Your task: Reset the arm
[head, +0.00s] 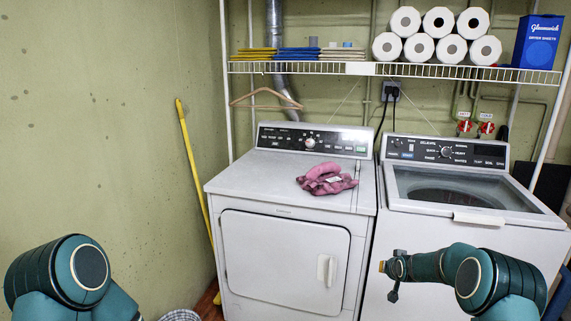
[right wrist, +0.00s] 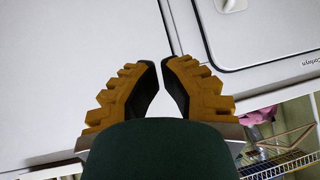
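My left arm (head: 75,275) shows only as a teal-and-black joint at the lower left of the head view; its gripper is out of view. My right arm (head: 478,280) is bent in front of the washer, with its forearm reaching left. The right gripper (head: 394,273) is small and seen end-on there, in front of the gap between dryer and washer. In the right wrist view its yellow-brown fingers (right wrist: 161,75) stand apart with an empty gap between them. Nothing is held.
A white dryer (head: 240,183) stands left and a white washer (head: 475,215) right. A crumpled pink cloth (head: 327,179) lies on the dryer. A wire shelf (head: 340,68) above holds paper rolls, folded cloths and a blue box (head: 538,42). A yellow pole (head: 193,170) leans at the left wall.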

